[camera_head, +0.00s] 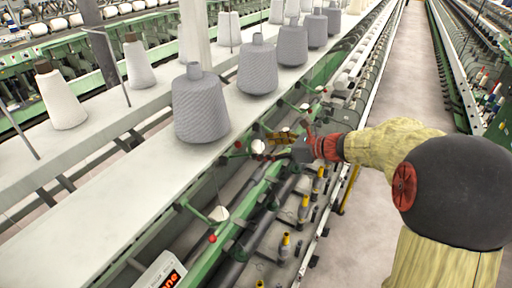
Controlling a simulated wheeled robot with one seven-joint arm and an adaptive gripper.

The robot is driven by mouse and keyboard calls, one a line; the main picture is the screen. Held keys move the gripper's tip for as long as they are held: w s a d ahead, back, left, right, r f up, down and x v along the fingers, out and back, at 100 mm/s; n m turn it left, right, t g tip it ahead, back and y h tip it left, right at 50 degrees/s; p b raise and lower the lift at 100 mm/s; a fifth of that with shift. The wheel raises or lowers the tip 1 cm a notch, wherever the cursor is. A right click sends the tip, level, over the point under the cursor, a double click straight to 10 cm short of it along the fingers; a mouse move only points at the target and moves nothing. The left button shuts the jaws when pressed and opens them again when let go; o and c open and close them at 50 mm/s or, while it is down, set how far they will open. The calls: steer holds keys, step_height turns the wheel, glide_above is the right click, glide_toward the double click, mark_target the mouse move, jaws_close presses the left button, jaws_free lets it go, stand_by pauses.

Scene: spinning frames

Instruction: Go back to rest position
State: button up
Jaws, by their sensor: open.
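My arm comes in from the right, with tan links, a large dark rounded joint and red parts near its end. My gripper (272,143) is at the end of it, over the green rail of the spinning frame (262,190). It is open, with a small round white thing (258,147) close to its tip. I cannot tell whether they touch. The fingers are small and partly lost against the machine parts behind them.
Large grey yarn cones (199,105) stand in a row on the pale shelf (85,225) above the frame. White cones (60,97) stand further left. Several yellow-topped spindles (285,245) line the frame below the gripper. A clear aisle (400,80) runs along the right.

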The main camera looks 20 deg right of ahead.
steer(key=shift+s+d+r, duration=0.1)
steer(key=shift+s+d, duration=0.05)
steer(key=shift+s, duration=0.05)
stand_by(0.4)
steer(key=s+a+f+n+g+h+b, duration=0.1)
steer(key=s+f+n+h+b, duration=0.3)
steer(key=s+f+n+b, duration=0.9)
steer(key=s+a+f+n+g+h+b, duration=0.1)
steer(key=s+f+n+g+h+b, duration=0.2)
steer(key=s+f+n+b, duration=1)
steer(key=s+n+h+b, duration=0.1)
steer(key=s+h, duration=0.1)
steer(key=s, duration=0.4)
steer(key=shift+a+f+h, duration=0.2)
steer(key=shift+a+h, duration=0.1)
